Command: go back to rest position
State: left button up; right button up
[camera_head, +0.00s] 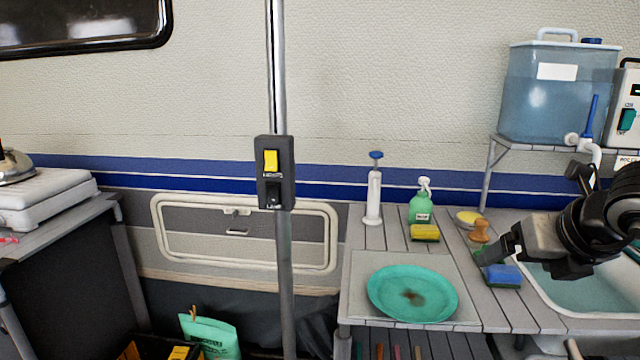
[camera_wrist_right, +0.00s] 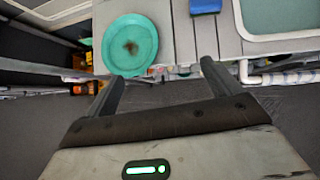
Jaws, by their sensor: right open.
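My right gripper (camera_head: 530,255) comes in from the right in the head view, above the slatted table by the sink. In the right wrist view its two fingers (camera_wrist_right: 160,85) stand apart with nothing between them, so it is open and empty. A green plate (camera_head: 412,293) with a brown stain lies on a pale mat on the table, left of the gripper. The plate also shows in the right wrist view (camera_wrist_right: 130,45). A blue sponge (camera_head: 503,275) lies close by the gripper in the picture; whether they touch I cannot tell. My left gripper is not in view.
The sink (camera_head: 570,288) is at the right. A green soap bottle (camera_head: 421,205), a yellow sponge (camera_head: 425,233), a wooden-handled brush (camera_head: 479,231) and a white pump (camera_head: 374,195) stand behind the plate. A blue water tank (camera_head: 557,95) is on a rack. A metal pole (camera_head: 284,270) rises left of the table.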

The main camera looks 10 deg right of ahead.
jog(key=s+a+f+m+t+y, duration=0.1)
jog(key=s+a+f+m+y, duration=0.15)
jog(key=a+y, duration=0.75)
jog(key=s+a+f+m+y, duration=0.1)
jog(key=a+f+m+y, duration=0.4)
jog(key=a, duration=0.9)
jog(key=d+f+m+t+h+p, duration=0.1)
jog(key=d+f+m+t+h, duration=0.3)
jog(key=f+m+t+h, duration=0.95)
jog(key=s+a+f+m+g+y, duration=0.2)
jog(key=s+a+f+m+g, duration=0.1)
jog(key=s+f+m+g, duration=0.6)
jog(key=m+g, duration=0.1)
jog(key=g, duration=0.2)
jog(key=shift+s+a, duration=0.15)
jog(key=shift+s, duration=0.05)
